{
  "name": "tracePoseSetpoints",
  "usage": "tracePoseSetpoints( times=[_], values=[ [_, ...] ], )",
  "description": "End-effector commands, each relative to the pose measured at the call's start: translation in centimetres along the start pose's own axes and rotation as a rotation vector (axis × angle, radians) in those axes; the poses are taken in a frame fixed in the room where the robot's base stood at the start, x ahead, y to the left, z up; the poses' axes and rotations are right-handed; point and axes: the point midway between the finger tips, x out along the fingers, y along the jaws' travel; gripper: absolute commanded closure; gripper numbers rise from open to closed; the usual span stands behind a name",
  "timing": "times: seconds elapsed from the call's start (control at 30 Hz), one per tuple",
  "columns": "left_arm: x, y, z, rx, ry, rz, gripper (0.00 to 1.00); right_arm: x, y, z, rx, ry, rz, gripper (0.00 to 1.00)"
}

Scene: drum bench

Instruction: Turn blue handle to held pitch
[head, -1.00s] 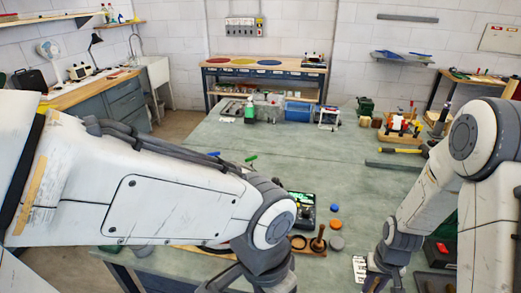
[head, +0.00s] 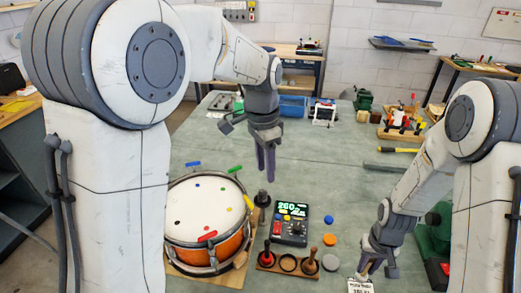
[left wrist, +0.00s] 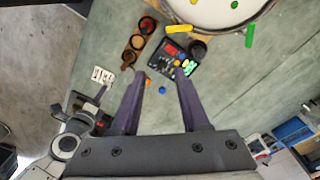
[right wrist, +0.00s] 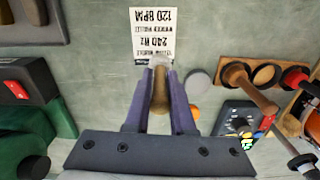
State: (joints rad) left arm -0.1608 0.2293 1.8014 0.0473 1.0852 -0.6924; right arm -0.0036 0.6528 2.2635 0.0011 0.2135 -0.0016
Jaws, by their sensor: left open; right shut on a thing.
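The drum (head: 203,212) has a white head and orange shell. Its blue handle (head: 193,164) sticks out at the far rim, with the green handle (head: 235,169), yellow handle (head: 248,203) and red handle (head: 208,236) elsewhere around the rim. My left gripper (head: 266,178) is open and empty, pointing down above the bench, right of the drum and apart from the blue handle. In the left wrist view (left wrist: 157,80) the blue handle is out of frame. My right gripper (right wrist: 160,85) is shut on a wooden mallet (right wrist: 160,92) with a pale tip. The tuner (head: 290,224) has a lit green display.
A wooden rack (head: 288,263) with mallets stands in front of the tuner. Blue, orange and grey discs (head: 329,240) lie right of it. A printed card (right wrist: 153,35) reads 240 Hz and 120 BPM. Bins and tools line the far bench; the middle is clear.

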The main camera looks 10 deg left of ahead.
Motion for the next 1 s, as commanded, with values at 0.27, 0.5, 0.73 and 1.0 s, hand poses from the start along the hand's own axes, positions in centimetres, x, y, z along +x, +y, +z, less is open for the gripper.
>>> tracePoseSetpoints(
  times=[0.27,0.5,0.73,1.0],
  values=[
    [0.3,-17.8,4.2,0.102,-0.028,-0.011,0.55,-0.9,0.2,0.0,0.003,0.000,0.000,1.00],
    [1.2,-25.9,10.2,0.173,-0.045,-0.012,0.55,-1.2,0.2,0.1,0.004,0.000,0.000,1.00],
    [2.1,-27.7,12.2,0.195,-0.049,-0.009,0.55,-1.4,0.2,0.1,0.004,0.000,0.000,1.00],
    [6.6,-27.6,12.4,0.196,-0.050,-0.006,0.55,-2.3,0.2,0.0,0.004,0.000,0.000,1.00]
  ],
)
